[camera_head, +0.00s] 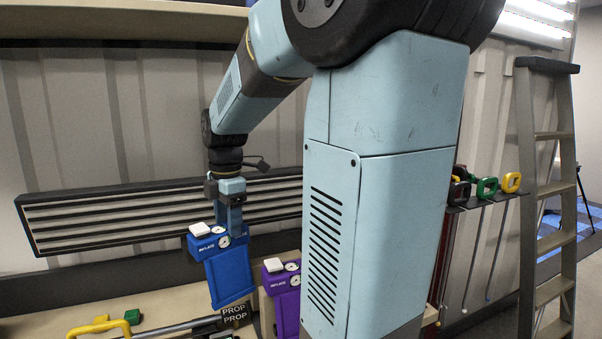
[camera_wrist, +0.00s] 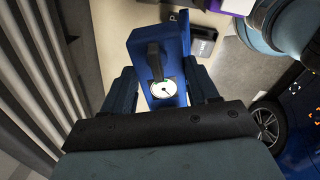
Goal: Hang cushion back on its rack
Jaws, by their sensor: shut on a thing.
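A blue cushion (camera_head: 229,272) with a flat body, a white square button and a round gauge hangs from my gripper (camera_head: 232,218), above the bench. It also shows in the wrist view (camera_wrist: 178,58), where its gauge faces the camera. My gripper (camera_wrist: 163,90) is shut on the cushion's top part, with one finger on each side. A similar purple cushion (camera_head: 285,305) is to the right and lower, partly hidden by my arm. I cannot tell which fixture is the cushion's rack; my arm hides much of the middle.
A slatted panel (camera_head: 140,222) is on the wall behind the cushion. Rods hang from a holder (camera_head: 490,200) at right, beside a ladder (camera_head: 549,190).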

